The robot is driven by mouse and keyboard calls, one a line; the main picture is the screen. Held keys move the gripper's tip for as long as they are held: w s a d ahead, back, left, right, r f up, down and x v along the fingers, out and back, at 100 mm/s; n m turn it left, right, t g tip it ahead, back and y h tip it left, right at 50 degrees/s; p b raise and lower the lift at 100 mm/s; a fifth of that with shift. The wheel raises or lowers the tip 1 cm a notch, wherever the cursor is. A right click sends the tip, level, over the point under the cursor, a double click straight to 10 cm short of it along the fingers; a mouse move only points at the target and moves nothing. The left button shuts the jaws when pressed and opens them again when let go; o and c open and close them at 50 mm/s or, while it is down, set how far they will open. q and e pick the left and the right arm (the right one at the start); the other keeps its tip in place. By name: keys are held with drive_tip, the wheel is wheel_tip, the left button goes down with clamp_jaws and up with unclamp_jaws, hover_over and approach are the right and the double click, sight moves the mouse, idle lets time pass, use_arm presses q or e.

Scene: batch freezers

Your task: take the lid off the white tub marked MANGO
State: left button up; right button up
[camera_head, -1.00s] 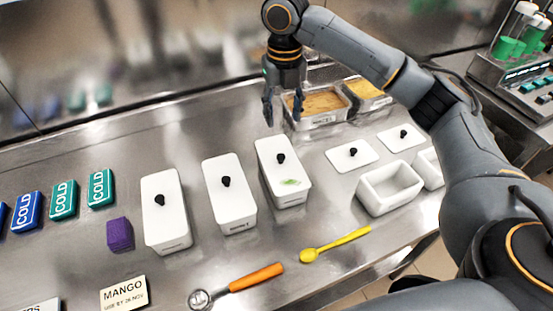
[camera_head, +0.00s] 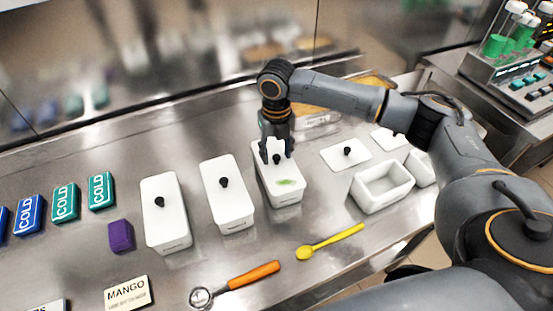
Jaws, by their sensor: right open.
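All three lids are on. My left gripper is out of view.
A MANGO card (camera_head: 127,293), an orange-handled scoop (camera_head: 250,277) and a yellow spoon (camera_head: 330,242) lie in front. An open white tub (camera_head: 362,198) and loose lid (camera_head: 335,159) are at right. Teal COLD blocks (camera_head: 101,191) and a purple block (camera_head: 121,236) sit left.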

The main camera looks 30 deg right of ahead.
drive_tip(key=shift+f, duration=0.55)
clamp_jaws()
drive_tip(key=shift+r, duration=0.1)
drive_tip(key=shift+r+b, duration=0.3)
drive_tip(key=shift+r, duration=0.15)
wheel_tip(320, 180, up, 2)
drive_tip(key=shift+s+r+b, duration=0.1)
drive_tip(key=shift+r+b, duration=0.1)
drive_tip(key=shift+b, duration=0.25)
drive_tip(key=s+a+r+b, duration=0.2)
drive_tip(key=s+a+r, duration=0.2)
drive_tip(key=s+r, duration=0.5)
drive_tip(key=s, duration=0.4)
drive_tip(key=shift+a+r, duration=0.3)
drive_tip(key=shift+a, duration=0.1)
